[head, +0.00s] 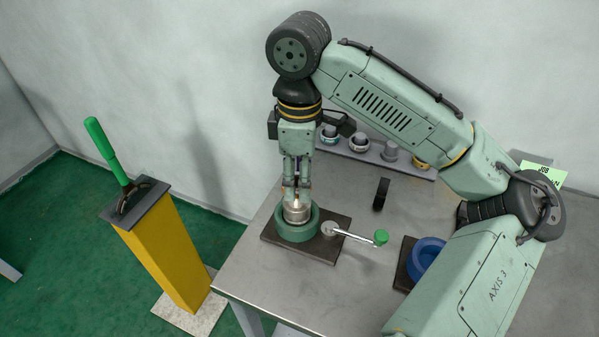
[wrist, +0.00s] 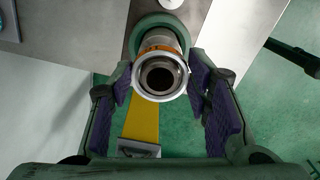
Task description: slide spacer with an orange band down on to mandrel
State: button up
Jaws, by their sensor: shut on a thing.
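The spacer with an orange band (wrist: 160,48) is in the wrist view, a pale ring seen nearly end-on with a dark round centre. My gripper (wrist: 161,80) has a finger on each side of it and is shut on it. In the head view my gripper (head: 297,187) points straight down over the green round vise (head: 279,230). A silver metal cylinder (head: 297,215) shows inside this vise, below my fingertips. It looks like the mandrel. The fingers hide part of the spacer, and I cannot tell how far it is around the mandrel.
The vise's lever with a green knob (head: 381,237) sticks out to the right. A blue vise (head: 425,262) is at right, partly behind my arm. A rack (head: 350,153) with several parts is at the back. A yellow pedestal (head: 165,250) stands left.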

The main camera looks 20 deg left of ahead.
jog(key=shift+f+b, duration=0.9)
jog(key=shift+f, duration=1)
jog(key=o, duration=1.2)
jog(key=shift+c, duration=0.2)
jog(key=shift+r, duration=0.1)
notch_tip(320, 180, up, 12)
jog(key=shift+f, duration=0.1)
